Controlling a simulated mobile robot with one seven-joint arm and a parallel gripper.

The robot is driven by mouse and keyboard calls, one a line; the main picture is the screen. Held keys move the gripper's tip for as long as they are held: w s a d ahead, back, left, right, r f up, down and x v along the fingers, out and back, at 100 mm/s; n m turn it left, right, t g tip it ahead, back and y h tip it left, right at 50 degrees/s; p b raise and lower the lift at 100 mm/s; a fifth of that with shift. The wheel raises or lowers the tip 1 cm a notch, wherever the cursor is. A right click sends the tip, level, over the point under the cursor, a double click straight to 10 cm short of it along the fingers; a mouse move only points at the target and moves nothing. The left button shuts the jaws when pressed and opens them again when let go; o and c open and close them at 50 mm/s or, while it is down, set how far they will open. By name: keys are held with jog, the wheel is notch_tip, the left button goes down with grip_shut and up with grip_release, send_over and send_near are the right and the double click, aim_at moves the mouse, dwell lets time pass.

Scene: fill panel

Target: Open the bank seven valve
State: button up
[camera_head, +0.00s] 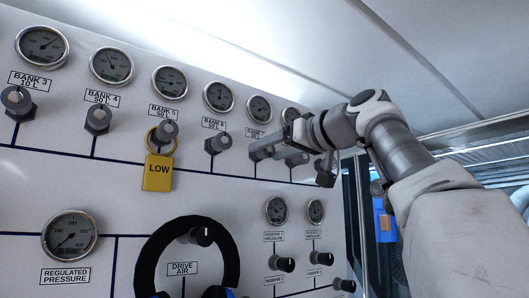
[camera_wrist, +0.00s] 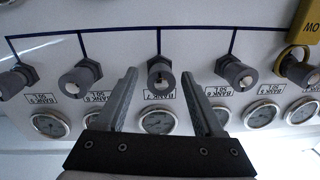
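The bank seven valve is a grey knob (camera_wrist: 161,80) on a hex base on the white panel. In the wrist view, which sees the panel upside down, it sits in the middle, between my two fingers, with its upside-down BANK 7 label beside it. My gripper (camera_wrist: 160,76) is open, with one finger on each side of the knob and a gap on both sides. I cannot tell how far the fingertips are from the panel.
Neighbouring valves stand close by: bank six (camera_head: 218,143) to the left and bank eight (camera_wrist: 82,76). A yellow LOW tag (camera_head: 158,172) hangs from the bank five valve. Below are the black handwheel (camera_head: 160,240), reserve valves (camera_head: 282,264) and gauges (camera_head: 277,210).

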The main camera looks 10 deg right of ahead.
jog(key=shift+s, duration=0.1)
jog(key=b+v, duration=0.1)
jog(key=v, duration=1.6)
jog(key=shift+s+b, duration=0.2)
jog(key=shift+b, duration=0.15)
jog(key=w+a+f+m+g+h, duration=0.1)
jog(key=w+a+f+m+g, duration=0.1)
jog(key=f, duration=0.6)
jog(key=w+a+f+m+g+h, duration=0.1)
jog(key=w+a+f+m+g, duration=0.1)
jog(key=f, duration=0.7)
jog(key=w+a+f+m+g+h, duration=0.1)
jog(key=w+a+f+m+g, duration=0.15)
jog(key=f, duration=0.55)
jog(key=s+a+f+g+h, duration=0.1)
jog(key=s+f, duration=0.4)
jog(key=f, duration=0.5)
jog(key=s+f+n+g+h, duration=0.1)
jog(key=s+f, duration=0.4)
jog(key=f, duration=0.6)
jog(key=s+a+f+n+g+h, duration=0.1)
jog(key=s+f, duration=0.4)
jog(key=f, duration=0.5)
jog(key=shift+s+a+g+h, duration=0.35)
jog(key=shift+s+g+h, duration=0.1)
jog(key=shift+h, duration=0.45)
jog(key=shift+f+n, duration=0.15)
jog(key=shift+n, duration=0.1)
jog(key=c, duration=0.3)
jog(key=shift+a, duration=0.1)
